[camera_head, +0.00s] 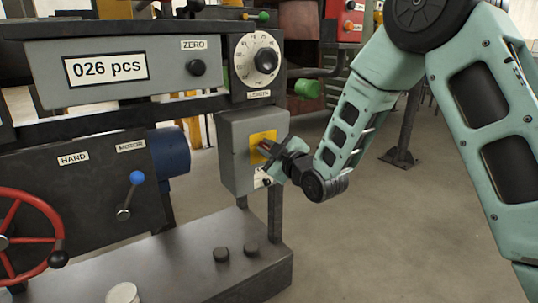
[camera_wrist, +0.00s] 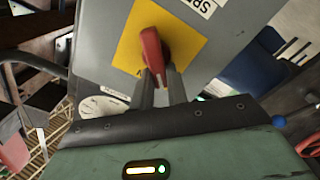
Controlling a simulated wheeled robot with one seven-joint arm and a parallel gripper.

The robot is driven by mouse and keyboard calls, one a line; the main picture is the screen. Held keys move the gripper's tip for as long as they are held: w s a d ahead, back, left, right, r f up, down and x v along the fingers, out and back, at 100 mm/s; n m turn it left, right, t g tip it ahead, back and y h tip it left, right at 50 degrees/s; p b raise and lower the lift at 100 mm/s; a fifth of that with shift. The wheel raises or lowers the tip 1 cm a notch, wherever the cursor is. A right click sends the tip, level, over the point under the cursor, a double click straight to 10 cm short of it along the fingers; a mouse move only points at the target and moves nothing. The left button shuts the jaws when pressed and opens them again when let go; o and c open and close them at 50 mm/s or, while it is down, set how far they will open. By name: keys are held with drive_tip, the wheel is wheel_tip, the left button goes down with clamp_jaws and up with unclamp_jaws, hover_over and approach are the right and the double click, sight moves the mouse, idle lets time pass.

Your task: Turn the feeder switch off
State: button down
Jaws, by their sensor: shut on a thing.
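The feeder switch is a red rotary handle (camera_wrist: 152,52) on a yellow plate (camera_wrist: 188,42), fixed to a grey box (camera_head: 237,165). In the head view the yellow plate (camera_head: 262,145) shows on the box's front, and my gripper hides most of the handle. My gripper (camera_head: 271,150) reaches the handle from the right. In the wrist view my gripper's fingers (camera_wrist: 160,80) are shut on the lower end of the red handle. The handle is slightly tilted in that view. The lettering on the plate is mostly hidden.
Above the box are a white dial (camera_head: 256,60) and a counter panel reading 026 pcs (camera_head: 106,68). A blue-tipped lever (camera_head: 130,195) and a red handwheel (camera_head: 25,240) stand at left.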

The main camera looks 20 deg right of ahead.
drive_tip(key=shift+s+a+f+n+b, duration=0.1)
drive_tip(key=shift+f+n+b, duration=0.15)
drive_tip(key=shift+n+b, duration=0.95)
drive_tip(key=shift+a+f+n+b, duration=0.1)
drive_tip(key=shift+f+n+b, duration=0.25)
drive_tip(key=shift+n, duration=1.5)
drive_tip(key=shift+s+a+f+n+b, duration=0.15)
drive_tip(key=shift+n+b, duration=0.7)
drive_tip(key=shift+n, duration=0.7)
drive_tip(key=shift+w+d, duration=0.1)
drive_tip(key=c, duration=1.4)
unclamp_jaws()
drive_tip(key=b+v, duration=0.4)
drive_tip(key=v, duration=0.8)
